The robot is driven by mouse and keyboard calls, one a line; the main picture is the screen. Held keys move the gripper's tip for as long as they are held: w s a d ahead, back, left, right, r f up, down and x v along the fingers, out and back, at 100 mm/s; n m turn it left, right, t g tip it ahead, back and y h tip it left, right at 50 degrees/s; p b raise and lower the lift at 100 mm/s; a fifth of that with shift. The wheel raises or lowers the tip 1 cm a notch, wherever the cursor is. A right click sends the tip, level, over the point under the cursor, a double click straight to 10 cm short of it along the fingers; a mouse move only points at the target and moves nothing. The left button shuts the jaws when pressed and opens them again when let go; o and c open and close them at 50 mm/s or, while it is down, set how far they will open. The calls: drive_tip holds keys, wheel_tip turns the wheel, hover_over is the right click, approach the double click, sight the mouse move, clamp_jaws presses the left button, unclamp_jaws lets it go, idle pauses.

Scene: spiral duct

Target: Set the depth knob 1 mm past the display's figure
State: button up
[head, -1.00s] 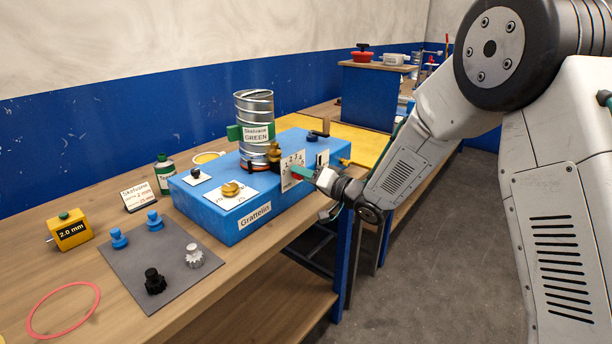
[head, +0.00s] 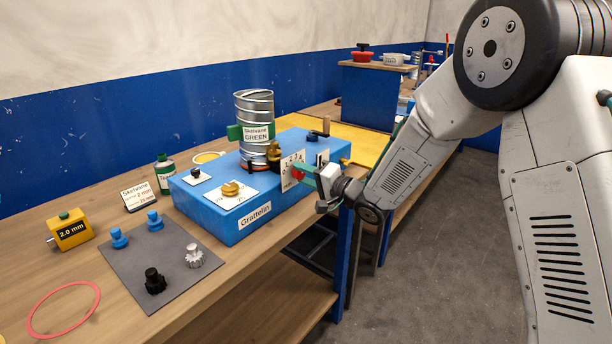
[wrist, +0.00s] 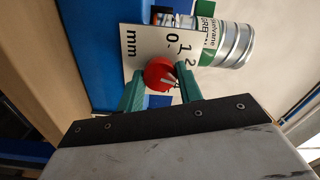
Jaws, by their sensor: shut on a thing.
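The red depth knob (wrist: 158,72) sits on a white dial plate (wrist: 143,42) marked "mm" with figures including 0, 1 and 2. In the wrist view the green fingers of my gripper (wrist: 160,88) are on either side of the knob, shut on it. A pale pointer mark shows on the knob; the figure it points at cannot be read. In the head view the knob (head: 297,174) and plate (head: 287,183) are on the front of the blue Grattelin machine (head: 220,211). The yellow display (head: 69,232) reads 2.0 mm at the left of the bench.
A metal duct labelled Skotvane GREEN (head: 254,105) stands on the machine. A brass knob (head: 231,189) is on its top. A grey mat (head: 135,256) with small blue, black and silver parts, a card (head: 138,197), a bottle (head: 165,174) and a red ring (head: 63,310) lie leftward.

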drive_tip(key=shift+s+f, duration=0.15)
drive_tip(key=shift+f, duration=0.05)
drive_tip(key=o, duration=1)
drive_tip(key=shift+a, duration=0.1)
drive_tip(key=shift+r, duration=0.1)
drive_tip(key=shift+d, duration=0.2)
drive_tip(key=v, duration=0.7)
drive_tip(key=shift+s+d, duration=0.2)
